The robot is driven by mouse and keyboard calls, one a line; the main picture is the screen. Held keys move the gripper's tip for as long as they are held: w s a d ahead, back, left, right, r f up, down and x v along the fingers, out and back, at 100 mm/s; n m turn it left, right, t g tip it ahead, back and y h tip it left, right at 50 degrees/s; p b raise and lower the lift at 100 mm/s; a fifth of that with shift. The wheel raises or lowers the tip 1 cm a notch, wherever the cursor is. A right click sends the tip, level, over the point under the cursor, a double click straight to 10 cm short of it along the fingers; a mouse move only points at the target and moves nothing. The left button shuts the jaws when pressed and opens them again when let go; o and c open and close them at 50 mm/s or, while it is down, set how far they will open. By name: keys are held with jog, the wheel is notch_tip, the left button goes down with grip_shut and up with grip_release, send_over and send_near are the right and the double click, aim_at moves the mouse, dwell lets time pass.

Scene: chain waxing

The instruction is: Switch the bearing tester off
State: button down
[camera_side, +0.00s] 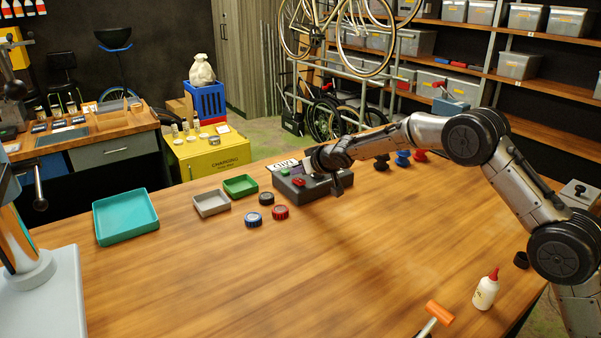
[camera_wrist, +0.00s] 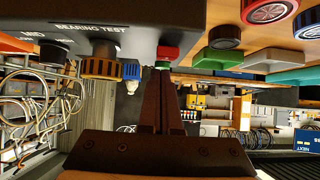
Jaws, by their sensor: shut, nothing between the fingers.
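The bearing tester (camera_side: 290,194) is a dark grey box on the workbench. In the wrist view its panel (camera_wrist: 180,14) fills the top left, upside down, with the words "BEARING TEST". A small red piece with green below it (camera_wrist: 168,53), which looks like a switch, sticks out from the panel.
Beside the tester's front are a dark cap (camera_side: 266,198), a red cap (camera_side: 280,212) and a blue cap (camera_side: 253,220). A green tray (camera_side: 241,185), a grey tray (camera_side: 211,204) and a teal tray (camera_side: 126,218) lie left. The bench front is mostly clear.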

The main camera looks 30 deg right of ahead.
aim_at(299, 179)
jog(key=shift+r, duration=0.1)
dwell(0.3)
jog(key=shift+w+r, duration=0.2)
jog(key=shift+r, duration=0.75)
notch_tip(299, 179, up, 3)
jog(key=shift+s+r, duration=0.1)
jog(key=shift+s, duration=0.05)
jog(key=s+r, duration=0.5)
jog(key=r, duration=0.1)
jog(key=shift+r, duration=0.4)
jog(key=shift+s+r, duration=0.1)
